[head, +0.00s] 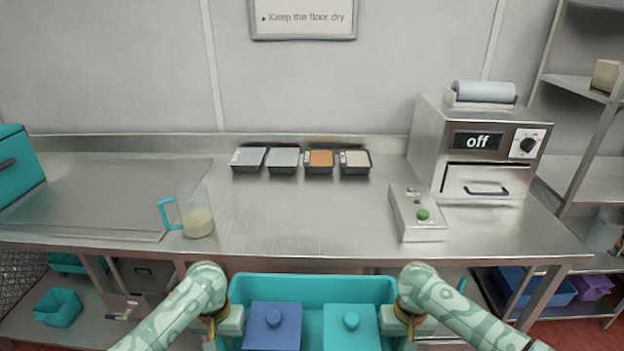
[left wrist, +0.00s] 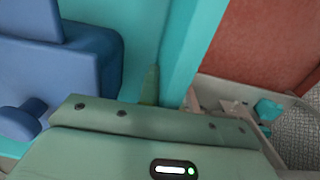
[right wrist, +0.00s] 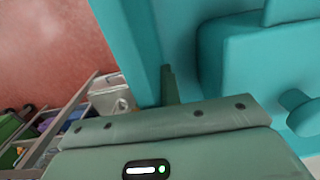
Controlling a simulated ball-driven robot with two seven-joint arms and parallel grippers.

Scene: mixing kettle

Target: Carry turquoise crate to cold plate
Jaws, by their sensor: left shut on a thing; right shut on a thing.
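The turquoise crate (head: 313,286) is at the bottom middle of the head view, in front of the counter's near edge. A blue lidded container (head: 272,328) and a turquoise lidded container (head: 350,328) stand in it. My left gripper (head: 228,322) is shut on the crate's left wall, which also shows in the left wrist view (left wrist: 192,55). My right gripper (head: 408,322) is shut on its right wall, which also shows in the right wrist view (right wrist: 133,40). The crate's near side is out of view. A flat metal plate (head: 95,195), probably the cold plate, lies on the counter's left.
A measuring jug (head: 195,212) stands beside the flat plate. Several small trays (head: 283,160) line the back. A button box (head: 415,225) and a machine reading "off" (head: 480,150) stand at the right. A turquoise box (head: 15,165) stands at the far left. The counter's middle is clear.

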